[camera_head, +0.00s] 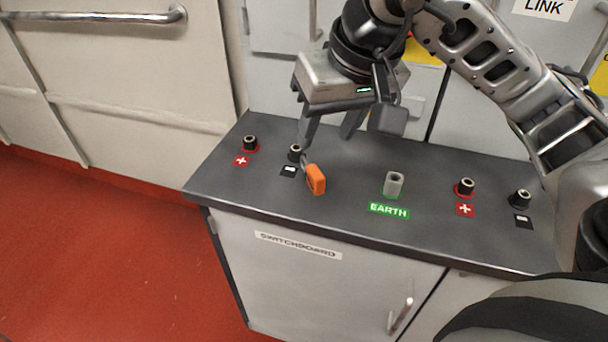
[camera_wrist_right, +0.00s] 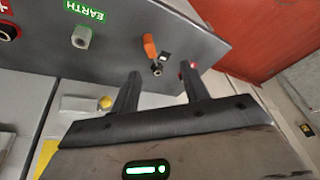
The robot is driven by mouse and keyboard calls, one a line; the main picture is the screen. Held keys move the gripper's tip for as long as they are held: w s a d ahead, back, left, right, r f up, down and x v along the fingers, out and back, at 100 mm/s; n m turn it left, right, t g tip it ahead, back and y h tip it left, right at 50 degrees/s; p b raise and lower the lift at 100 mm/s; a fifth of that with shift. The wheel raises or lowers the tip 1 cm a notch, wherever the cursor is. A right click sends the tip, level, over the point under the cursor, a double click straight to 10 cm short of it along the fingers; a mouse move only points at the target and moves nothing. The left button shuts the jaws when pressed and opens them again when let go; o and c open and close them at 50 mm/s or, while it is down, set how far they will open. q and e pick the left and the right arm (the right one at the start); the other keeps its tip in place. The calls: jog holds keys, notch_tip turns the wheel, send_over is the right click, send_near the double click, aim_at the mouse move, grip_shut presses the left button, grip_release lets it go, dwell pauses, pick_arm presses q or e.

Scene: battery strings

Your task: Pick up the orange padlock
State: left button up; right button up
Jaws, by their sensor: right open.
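The orange padlock (camera_head: 316,179) lies on the dark switchboard top, with its grey shackle pointing toward the black terminal post (camera_head: 295,152) with a black label. I cannot tell whether the shackle goes around that post. The padlock (camera_wrist_right: 149,46) also shows in the wrist view, beyond the fingers and close to the post. My right gripper (camera_head: 325,140) is open and empty, above and behind the padlock, its two fingers apart and pointing down. It also shows in the wrist view (camera_wrist_right: 160,70). My left gripper is not in view.
A red-marked post (camera_head: 250,143) stands to the left. To the right are a grey EARTH post (camera_head: 393,184), another red-marked post (camera_head: 465,187) and a black one (camera_head: 521,199). Cabinet doors rise behind the switchboard top. The red floor lies at the left.

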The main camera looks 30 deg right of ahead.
jog(key=d, duration=0.2)
jog(key=b, duration=0.1)
send_over(315, 171)
jog(key=s, duration=0.2)
jog(key=shift+h, duration=0.4)
notch_tip(315, 171, down, 8)
jog(key=shift+f, duration=0.1)
jog(key=shift+x, duration=3.1)
jog(key=shift+w+a+t, duration=0.1)
jog(key=shift+a+t, duration=0.05)
jog(key=shift+t, duration=0.15)
grip_shut()
